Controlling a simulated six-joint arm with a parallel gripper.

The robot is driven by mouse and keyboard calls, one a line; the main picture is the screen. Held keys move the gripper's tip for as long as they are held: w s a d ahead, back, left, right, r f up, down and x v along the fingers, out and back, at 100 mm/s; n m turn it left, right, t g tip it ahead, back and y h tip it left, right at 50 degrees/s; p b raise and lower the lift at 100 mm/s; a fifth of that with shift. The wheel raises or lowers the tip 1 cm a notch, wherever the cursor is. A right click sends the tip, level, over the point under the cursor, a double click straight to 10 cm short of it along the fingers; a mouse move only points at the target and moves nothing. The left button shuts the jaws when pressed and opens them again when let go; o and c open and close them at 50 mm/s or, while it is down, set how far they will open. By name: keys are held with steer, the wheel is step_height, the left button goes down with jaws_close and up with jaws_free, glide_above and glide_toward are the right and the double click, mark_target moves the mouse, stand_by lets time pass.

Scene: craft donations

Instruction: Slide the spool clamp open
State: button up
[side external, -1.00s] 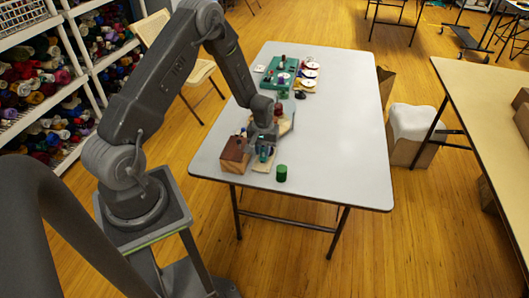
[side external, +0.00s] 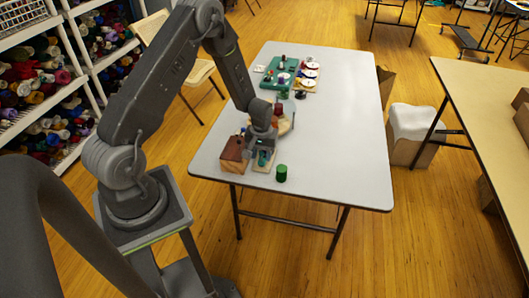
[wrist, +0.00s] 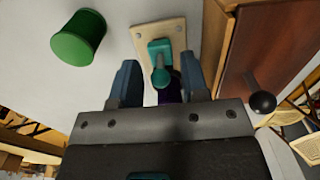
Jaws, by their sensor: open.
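The teal clamp (wrist: 160,60) is fixed to a small pale wooden board (wrist: 144,38) with screws at its corners. The clamp also shows in the side view (side external: 264,158) near the table's front left. A dark purple piece (wrist: 151,96), perhaps the spool, shows partly beneath the clamp. My gripper (wrist: 160,72) is open, with one finger on each side of the clamp's lower end. I see gaps between the fingers and the teal part, but cannot tell their height relative to it. In the side view my gripper (side external: 262,145) is low over the board and hides part of it.
A brown wooden box (side external: 233,153) with a black knob (wrist: 262,103) stands close beside the board. A green cylinder (side external: 281,173) stands on the other side. Round wooden items (side external: 286,122) are behind my gripper. The table's (side external: 345,150) right side is clear.

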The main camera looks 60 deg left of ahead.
mark_target(261, 152)
steer(key=shift+r, duration=3.75)
